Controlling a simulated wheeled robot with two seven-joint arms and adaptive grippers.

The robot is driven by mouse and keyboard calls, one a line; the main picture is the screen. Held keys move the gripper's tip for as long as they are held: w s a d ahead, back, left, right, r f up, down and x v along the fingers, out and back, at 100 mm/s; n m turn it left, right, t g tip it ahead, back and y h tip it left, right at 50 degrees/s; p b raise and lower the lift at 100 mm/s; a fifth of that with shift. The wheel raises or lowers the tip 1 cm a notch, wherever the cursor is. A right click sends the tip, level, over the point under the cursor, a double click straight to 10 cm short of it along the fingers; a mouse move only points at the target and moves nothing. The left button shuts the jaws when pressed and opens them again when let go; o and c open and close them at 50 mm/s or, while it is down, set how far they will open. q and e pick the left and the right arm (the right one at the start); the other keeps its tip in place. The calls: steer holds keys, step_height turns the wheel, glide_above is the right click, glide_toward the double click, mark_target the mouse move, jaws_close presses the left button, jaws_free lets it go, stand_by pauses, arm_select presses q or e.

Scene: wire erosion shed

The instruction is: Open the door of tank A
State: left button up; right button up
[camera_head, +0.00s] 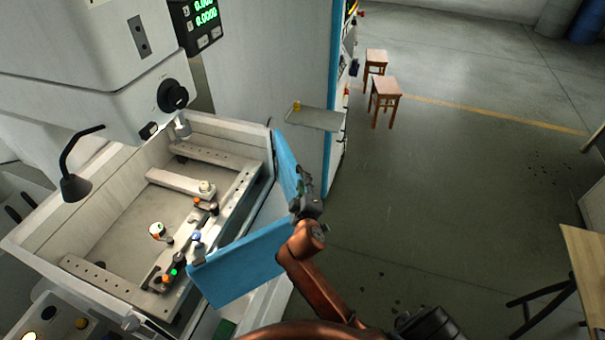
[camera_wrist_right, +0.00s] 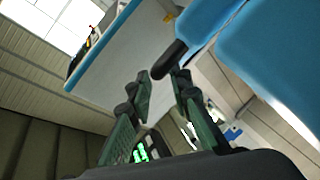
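The tank (camera_head: 105,205) is an open-topped pale box on the left in the head view, with a clamping frame inside. Two blue panels stand at its right side: a near one (camera_head: 240,265) and a narrower far one (camera_head: 287,165), meeting at an angle near my right gripper. My right gripper (camera_head: 303,195) is at that corner. In the wrist view its green fingers (camera_wrist_right: 161,85) are apart and empty. A black handle (camera_wrist_right: 170,60) by the blue panel (camera_wrist_right: 265,50) lies just beyond the fingertips. My left gripper is not in view.
A machine head (camera_head: 110,75) hangs over the tank with a lamp (camera_head: 75,185) beside it. A small grey shelf (camera_head: 315,118) juts out behind the panels. Two wooden stools (camera_head: 385,90) stand farther back. Open floor (camera_head: 450,190) lies right; a table (camera_head: 590,260) stands at the right edge.

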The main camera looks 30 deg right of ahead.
steer(key=x, duration=0.3)
steer(key=shift+a, duration=0.1)
steer(key=shift+w+d+f, duration=0.2)
steer(key=shift+w+d, duration=0.1)
steer(key=shift+w, duration=0.15)
jaws_close()
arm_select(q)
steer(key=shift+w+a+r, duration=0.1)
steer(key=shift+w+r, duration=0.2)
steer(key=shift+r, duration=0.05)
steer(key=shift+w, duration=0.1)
